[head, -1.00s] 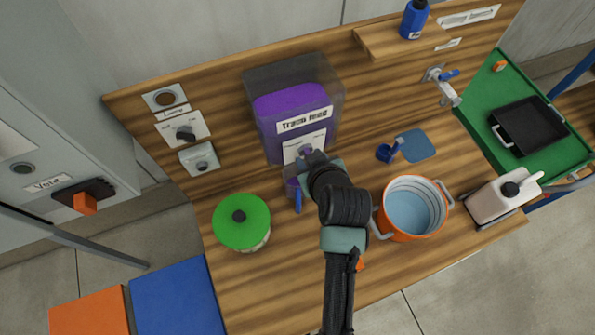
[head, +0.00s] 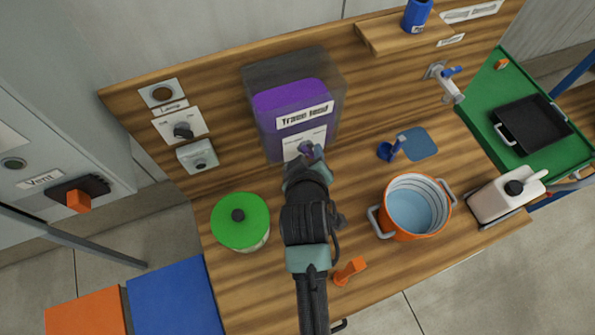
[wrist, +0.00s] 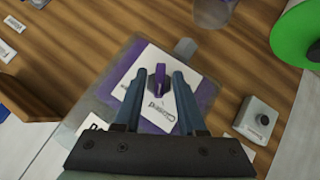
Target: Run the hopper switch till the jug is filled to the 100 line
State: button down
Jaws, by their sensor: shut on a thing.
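The hopper (head: 287,75) stands at the back of the wooden bench, with purple feed behind its clear wall and a "Trace feed" label. Its switch is a small purple knob (wrist: 158,77) on a white plate; "Closed" can be read on the plate in the wrist view. My gripper (wrist: 160,88) is shut on this knob, one finger on each side. In the head view my gripper (head: 305,158) covers the hopper's lower front. A clear jug (wrist: 213,10) shows partly at the top of the wrist view. Its fill level and 100 line cannot be seen, and my arm hides it in the head view.
A green-lidded pot (head: 240,222) stands left of my arm. A lamp switch (head: 182,130) is at the left.

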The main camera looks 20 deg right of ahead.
jog(key=shift+a+f+h, duration=0.1)
jog(key=shift+h, duration=0.2)
jog(key=shift+a+f+n+h+b, duration=0.1)
jog(key=shift+f+n+h+b, duration=0.4)
jog(key=shift+b, duration=0.75)
jog(key=shift+c, duration=2)
grip_release()
jog(key=shift+r+p, duration=0.4)
jog(key=shift+r, duration=0.1)
jog(key=b+v, duration=0.4)
jog(key=v, duration=0.9)
